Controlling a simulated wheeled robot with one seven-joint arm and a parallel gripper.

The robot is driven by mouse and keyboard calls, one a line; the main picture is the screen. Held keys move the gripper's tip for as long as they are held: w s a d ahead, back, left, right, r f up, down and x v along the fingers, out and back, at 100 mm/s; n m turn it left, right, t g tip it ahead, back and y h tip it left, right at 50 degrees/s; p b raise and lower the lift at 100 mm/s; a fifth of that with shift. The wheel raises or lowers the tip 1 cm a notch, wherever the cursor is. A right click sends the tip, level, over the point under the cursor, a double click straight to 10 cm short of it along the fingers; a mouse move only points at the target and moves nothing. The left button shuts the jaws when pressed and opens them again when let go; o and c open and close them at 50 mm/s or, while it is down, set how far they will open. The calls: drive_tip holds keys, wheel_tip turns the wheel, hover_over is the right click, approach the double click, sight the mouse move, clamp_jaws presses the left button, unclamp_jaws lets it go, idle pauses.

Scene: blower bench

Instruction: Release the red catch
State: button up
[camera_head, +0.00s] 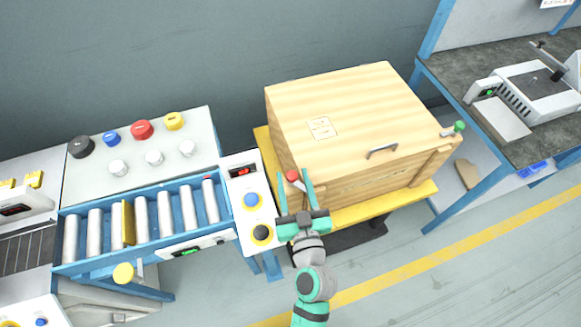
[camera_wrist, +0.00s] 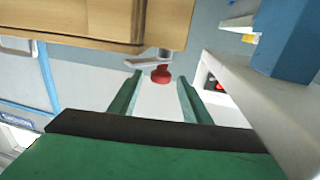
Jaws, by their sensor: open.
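The red catch (camera_head: 292,176) is a small red knob at the left front corner of a wooden crate (camera_head: 350,110). In the wrist view the red catch (camera_wrist: 161,74) shows just beyond and between my fingertips, beside a short grey metal piece (camera_wrist: 150,57). My gripper (camera_head: 295,176) is open, its two green fingers on either side of the knob in the head view. In the wrist view my gripper (camera_wrist: 160,80) holds nothing. I cannot tell whether the fingers touch the knob. A green-knobbed catch (camera_head: 458,127) is at the crate's right front corner.
The crate has a grey lid handle (camera_head: 382,151) and stands on a yellow platform (camera_head: 408,201). A white panel with blue and black buttons (camera_head: 251,200) stands close on the left, beside a roller conveyor (camera_head: 142,222). A bench (camera_head: 520,135) stands at right. Open floor lies in front.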

sight(293, 180)
drive_tip(key=shift+s+d, duration=0.2)
drive_tip(key=shift+s, duration=1)
drive_tip(key=shift+s+d, duration=0.2)
drive_tip(key=shift+s, duration=1)
